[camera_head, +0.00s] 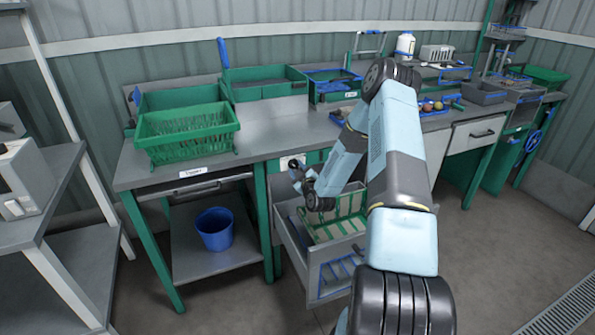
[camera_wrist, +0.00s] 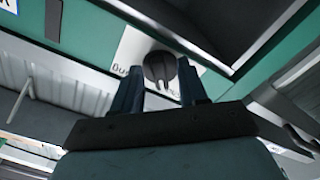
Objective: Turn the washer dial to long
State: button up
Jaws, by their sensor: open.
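The washer dial (camera_wrist: 160,66) is a dark round knob with a raised grip on a white plate (camera_wrist: 132,48), set in a green panel. In the wrist view it sits between the tips of my gripper (camera_wrist: 160,73), one finger at each side. The fingers are open; I cannot tell whether they touch the knob. Lettering beginning "Qu" shows left of the dial; other lettering below it is mostly hidden by the fingers. In the head view my gripper (camera_head: 296,172) is at the small white plate (camera_head: 284,162) under the bench top. The dial's setting is unclear.
An open grey drawer (camera_head: 318,285) with a green rack (camera_head: 345,228) juts out below my gripper. The bench top (camera_head: 270,135) overhangs the dial closely. A blue bucket (camera_head: 214,229) stands on the lower shelf at left. A green crate (camera_head: 187,133) sits on the bench.

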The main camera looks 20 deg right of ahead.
grip_shut()
dwell(0.4)
dwell(0.4)
jog(key=m, duration=0.4)
jog(key=shift+a+f, duration=0.1)
jog(key=shift+a+m, duration=0.1)
jog(key=shift+m, duration=5.8)
